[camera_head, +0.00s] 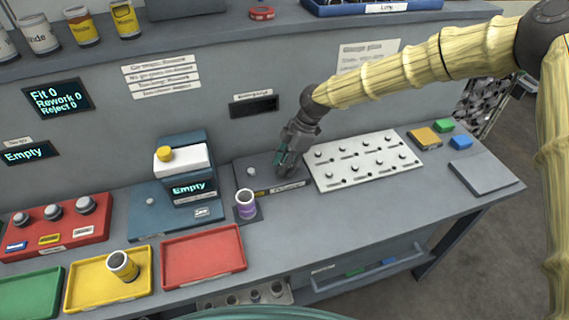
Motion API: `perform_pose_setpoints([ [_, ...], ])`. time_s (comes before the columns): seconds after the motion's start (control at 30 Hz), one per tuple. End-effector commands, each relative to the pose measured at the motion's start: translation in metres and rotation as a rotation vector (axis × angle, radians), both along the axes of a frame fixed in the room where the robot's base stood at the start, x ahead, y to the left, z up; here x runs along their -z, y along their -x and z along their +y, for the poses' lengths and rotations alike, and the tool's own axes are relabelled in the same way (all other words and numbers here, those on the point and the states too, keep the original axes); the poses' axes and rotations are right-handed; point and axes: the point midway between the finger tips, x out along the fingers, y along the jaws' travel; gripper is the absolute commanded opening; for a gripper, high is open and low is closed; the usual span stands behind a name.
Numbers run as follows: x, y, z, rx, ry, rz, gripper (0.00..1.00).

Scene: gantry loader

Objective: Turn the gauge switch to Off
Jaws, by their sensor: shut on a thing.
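My gripper (287,168) points down over the right part of a low dark grey box (245,184) on the bench. Its jaws are shut on a small part on the box top, which I take to be the gauge switch. The fingers hide that part, so its setting cannot be read. A small round pale knob (251,171) sits on the box's left part, apart from my gripper. The box front has a yellow tag and a label too small to read. A dark, blank display (254,105) is on the wall behind.
A purple cylinder (246,207) stands just in front of the box. A white panel with several knobs (330,178) lies close on the right. A blue device (145,212) reading "Empty" is left. Red (203,282) and yellow (80,302) trays lie in front. The bench's right front is clear.

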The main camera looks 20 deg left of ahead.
Motion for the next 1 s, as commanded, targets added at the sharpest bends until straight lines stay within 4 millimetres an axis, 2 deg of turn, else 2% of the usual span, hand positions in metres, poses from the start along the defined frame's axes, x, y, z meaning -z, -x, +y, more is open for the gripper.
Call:
perform_pose_setpoints([
  [0.33,0.000,0.000,0.000,-0.003,0.000,-0.002,0.10],
  [0.37,0.000,0.000,0.000,-0.003,0.000,-0.002,0.37],
  [0.47,0.000,0.000,0.000,-0.002,0.000,-0.001,0.55],
  [0.83,-0.002,-0.001,-0.001,-0.002,0.000,-0.001,0.55],
  [1.0,-0.017,-0.005,-0.006,0.000,-0.001,-0.003,0.55],
])
